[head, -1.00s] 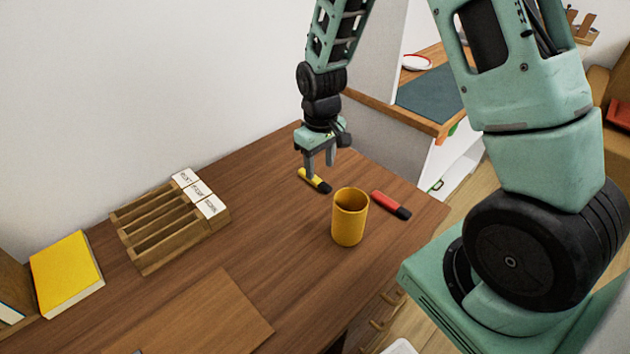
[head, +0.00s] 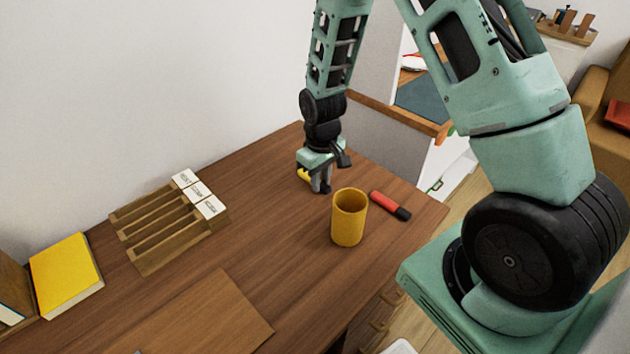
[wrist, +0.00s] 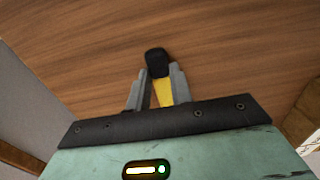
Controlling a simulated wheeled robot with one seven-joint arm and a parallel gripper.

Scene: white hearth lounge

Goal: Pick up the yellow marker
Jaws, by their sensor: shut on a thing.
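The yellow marker (head: 303,175) is on the brown desk behind the yellow cup, mostly hidden by my gripper in the head view. In the wrist view the yellow marker (wrist: 163,92) shows its yellow body and black cap between the fingers. My gripper (head: 321,190) is low over the desk, shut on the marker. In the wrist view my gripper (wrist: 158,85) has a finger on each side of the marker. I cannot tell whether the marker touches the desk.
A yellow cup (head: 348,218) stands close in front of my gripper. A red marker (head: 390,205) lies to the right. A slotted wooden rack (head: 165,240) with white labels and a yellow book (head: 67,272) are at left. The desk (head: 255,215) between rack and cup is clear.

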